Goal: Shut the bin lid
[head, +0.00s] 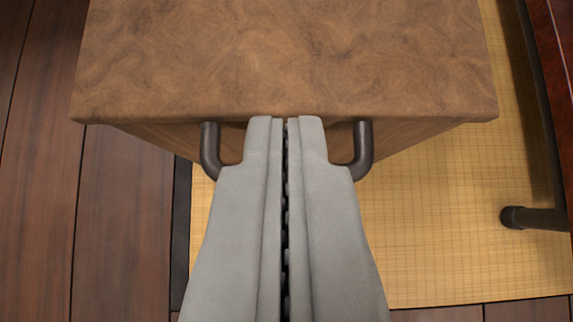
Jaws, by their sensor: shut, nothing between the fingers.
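A wooden box-like piece with a flat brown burl top (285,55) fills the upper middle of the head view. I take it for the bin with its lid, though I cannot tell the lid's seam. A dark bar handle (363,150) juts from its near face, below the top's front edge. My gripper (285,122) is shut and empty. Its fingertips are at the top's front edge in the picture, in front of the middle of the handle, which they hide. I cannot tell whether they touch the box or the handle.
A yellow tatami mat (450,220) with a dark border lies below and to the right. Dark wooden floorboards (115,220) are on the left. At the right edge are a reddish-brown wooden edge (553,50) and a dark bar (535,218).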

